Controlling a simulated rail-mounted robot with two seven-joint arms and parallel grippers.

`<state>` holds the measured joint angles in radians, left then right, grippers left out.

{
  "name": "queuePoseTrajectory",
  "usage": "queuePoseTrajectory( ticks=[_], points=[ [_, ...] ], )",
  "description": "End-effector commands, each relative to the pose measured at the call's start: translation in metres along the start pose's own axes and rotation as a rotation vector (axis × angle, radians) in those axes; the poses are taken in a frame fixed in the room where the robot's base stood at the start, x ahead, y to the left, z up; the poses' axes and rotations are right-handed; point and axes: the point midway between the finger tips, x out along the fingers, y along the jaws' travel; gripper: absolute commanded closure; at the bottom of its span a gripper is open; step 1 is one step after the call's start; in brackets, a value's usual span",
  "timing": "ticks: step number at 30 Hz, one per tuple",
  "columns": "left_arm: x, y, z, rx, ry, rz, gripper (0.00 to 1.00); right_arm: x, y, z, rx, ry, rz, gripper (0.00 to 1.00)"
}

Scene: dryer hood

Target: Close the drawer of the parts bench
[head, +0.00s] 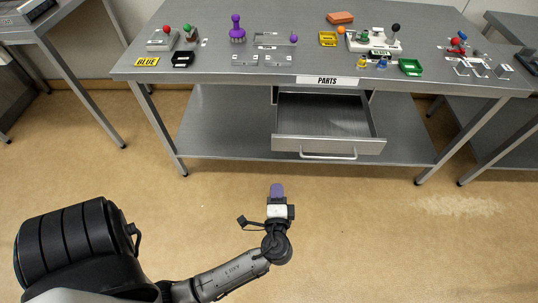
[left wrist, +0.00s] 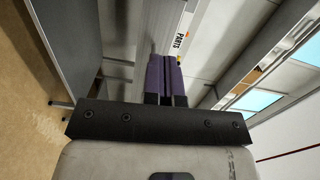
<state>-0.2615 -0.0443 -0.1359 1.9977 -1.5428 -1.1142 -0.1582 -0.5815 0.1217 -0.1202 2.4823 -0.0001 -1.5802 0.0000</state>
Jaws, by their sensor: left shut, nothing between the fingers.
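The parts bench (head: 240,75) is a grey metal table with a "PARTS" label on its front edge. Its drawer (head: 328,142) hangs below the top and is pulled out toward me, with a bar handle (head: 328,156) on its front. The drawer looks empty inside. My left gripper (head: 277,187) has purple fingers and is shut and empty. It is in front of the drawer, a little left of the handle in the picture, and apart from it. In the left wrist view the shut fingers (left wrist: 166,78) point toward the bench front near the label. My right gripper is not in view.
Several small parts and trays, such as a green tray (head: 411,67) and a yellow tray (head: 328,39), lie on the benchtop. A lower shelf (head: 225,130) spans the bench legs. Other tables stand at left and right. The floor (head: 400,230) before the bench is clear.

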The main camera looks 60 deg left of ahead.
Motion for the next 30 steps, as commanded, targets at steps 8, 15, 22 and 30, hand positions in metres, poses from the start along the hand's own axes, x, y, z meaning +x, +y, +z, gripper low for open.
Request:
queuePoseTrajectory(
  ticks=[8,15,22,30],
  points=[
    [0.02,-0.003,-0.007,0.046,0.037,-0.023,1.0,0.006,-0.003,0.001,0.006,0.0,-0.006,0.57],
    [0.065,-0.003,-0.008,0.044,0.036,-0.024,1.0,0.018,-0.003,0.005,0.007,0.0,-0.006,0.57],
    [0.104,-0.004,-0.009,0.044,0.036,-0.021,1.0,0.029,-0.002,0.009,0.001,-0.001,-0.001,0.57],
    [0.133,-0.004,-0.011,0.045,0.036,-0.019,1.0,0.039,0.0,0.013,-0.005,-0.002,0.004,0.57]
  ],
)
